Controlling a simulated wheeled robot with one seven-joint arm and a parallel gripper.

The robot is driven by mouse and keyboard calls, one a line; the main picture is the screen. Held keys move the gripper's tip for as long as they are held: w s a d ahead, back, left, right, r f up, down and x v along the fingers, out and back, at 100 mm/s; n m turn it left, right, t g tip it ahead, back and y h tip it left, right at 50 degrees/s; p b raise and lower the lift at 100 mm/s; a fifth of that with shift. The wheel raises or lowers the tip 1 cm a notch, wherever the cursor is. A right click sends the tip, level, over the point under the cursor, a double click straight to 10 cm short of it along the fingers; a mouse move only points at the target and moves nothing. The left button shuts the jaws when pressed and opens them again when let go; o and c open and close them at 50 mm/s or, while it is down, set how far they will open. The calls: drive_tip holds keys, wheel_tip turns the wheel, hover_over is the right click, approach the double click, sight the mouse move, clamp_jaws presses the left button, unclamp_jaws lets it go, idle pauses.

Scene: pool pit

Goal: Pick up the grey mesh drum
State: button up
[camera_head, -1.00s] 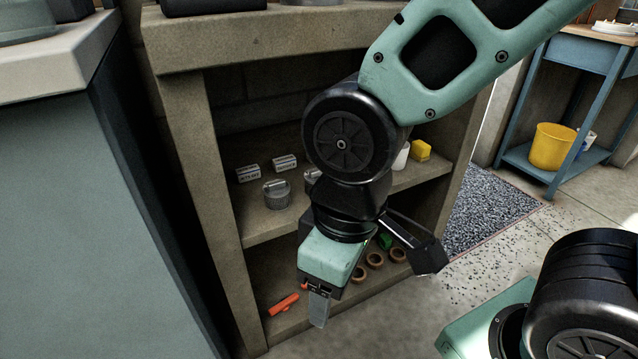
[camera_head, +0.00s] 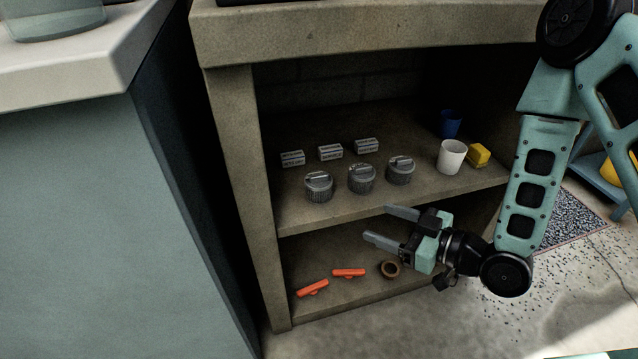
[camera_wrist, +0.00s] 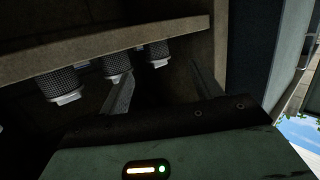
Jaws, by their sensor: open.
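Three similar grey mesh drums with lighter caps stand in a row on the upper shelf: a left one (camera_head: 319,187), a middle one (camera_head: 361,180) and a right one (camera_head: 400,171). In the wrist view, which looks upside down, three drums (camera_wrist: 58,85) (camera_wrist: 117,62) (camera_wrist: 156,54) also show; one finger partly overlaps the middle one. My gripper (camera_head: 377,222) is open and empty, its fingers pointing left. It appears in front of the shelf's front edge, lower in the picture than the drums and touching none of them.
Behind the drums stand three small grey boxes (camera_head: 330,151). To the right are a white cup (camera_head: 451,157), a blue cup (camera_head: 451,124) and a yellow block (camera_head: 479,154). Concrete walls enclose the shelves.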

drive_tip(key=d+t, duration=0.1)
drive_tip(key=m+b, duration=0.1)
drive_tip(key=b, duration=0.8)
approach(329, 189)
drive_tip(key=shift+w+f+t+y, duration=0.3)
drive_tip(key=shift+f+y, duration=0.1)
drive_tip(key=shift+f, duration=0.35)
drive_tip(key=b, duration=0.3)
drive_tip(key=shift+w+a+b, duration=0.15)
drive_tip(key=shift+a+b, duration=0.15)
drive_tip(key=shift+a+b, duration=0.1)
drive_tip(key=shift+b, duration=0.4)
drive_tip(key=b+x, duration=0.2)
drive_tip(key=x, duration=0.3)
drive_tip(key=shift+r, duration=0.2)
drive_tip(key=b+x, duration=0.3)
drive_tip(key=x, duration=0.1)
drive_tip(key=shift+w+a+r, duration=0.15)
drive_tip(key=shift+w+a, duration=0.15)
drive_tip(key=shift+a, duration=0.15)
drive_tip(key=c, duration=0.7)
